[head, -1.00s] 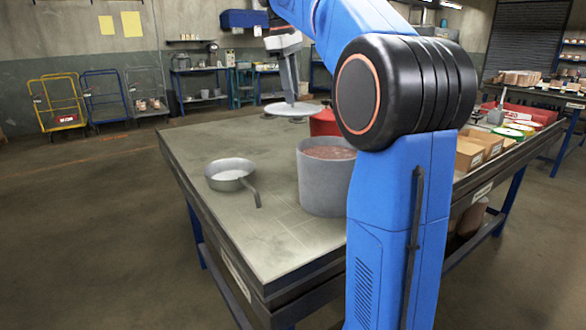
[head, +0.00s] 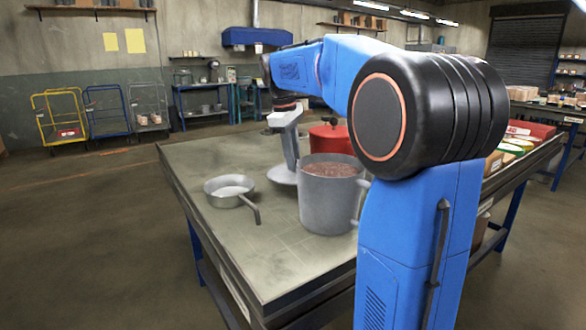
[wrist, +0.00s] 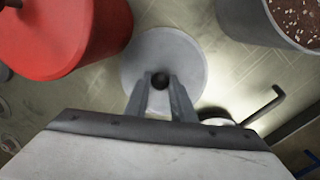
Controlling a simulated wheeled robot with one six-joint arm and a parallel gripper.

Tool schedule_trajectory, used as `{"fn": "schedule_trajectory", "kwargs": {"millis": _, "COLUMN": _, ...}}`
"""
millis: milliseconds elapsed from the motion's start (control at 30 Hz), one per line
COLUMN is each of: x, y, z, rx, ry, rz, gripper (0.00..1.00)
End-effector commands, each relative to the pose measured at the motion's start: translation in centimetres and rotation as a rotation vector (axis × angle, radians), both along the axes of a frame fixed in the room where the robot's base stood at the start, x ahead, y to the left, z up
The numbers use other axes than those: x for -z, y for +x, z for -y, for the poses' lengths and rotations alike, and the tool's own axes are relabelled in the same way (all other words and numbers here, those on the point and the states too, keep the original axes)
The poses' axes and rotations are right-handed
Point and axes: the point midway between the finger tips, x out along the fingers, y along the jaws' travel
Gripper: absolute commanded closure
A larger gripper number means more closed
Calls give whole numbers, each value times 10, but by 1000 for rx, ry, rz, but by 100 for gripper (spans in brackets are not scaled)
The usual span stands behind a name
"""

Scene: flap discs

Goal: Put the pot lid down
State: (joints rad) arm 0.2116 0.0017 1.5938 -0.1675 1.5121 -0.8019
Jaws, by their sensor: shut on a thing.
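The pot lid is a flat grey disc with a dark round knob; in the wrist view the lid (wrist: 185,55) lies below my gripper (wrist: 160,84), whose two fingers are shut on the knob. In the head view the lid (head: 281,176) is low over the table, behind and left of the large grey pot, and partly hidden by it. My gripper (head: 292,168) points down at it. I cannot tell for certain whether the lid touches the tabletop. The grey pot (head: 325,205) is open and filled with something reddish brown.
A small pan (head: 227,192) with a handle stands left of the pot. A red pot (head: 333,138) stands behind, close to the lid in the wrist view. The table (head: 210,160) is bare at the back left and front left. Boxes (head: 493,165) stand at the right.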

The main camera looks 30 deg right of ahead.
Motion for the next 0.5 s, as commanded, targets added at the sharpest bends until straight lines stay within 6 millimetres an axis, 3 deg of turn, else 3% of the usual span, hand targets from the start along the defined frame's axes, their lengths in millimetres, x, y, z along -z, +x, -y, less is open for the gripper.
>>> {"fn": "schedule_trajectory", "kwargs": {"millis": 233, "x": 32, "y": -1, "z": 0, "rx": 0, "ry": 0, "rz": -1, "gripper": 100}}
{"fn": "schedule_trajectory", "kwargs": {"millis": 500, "x": 33, "y": 0, "z": 0, "rx": 0, "ry": 0, "rz": 1, "gripper": 100}}
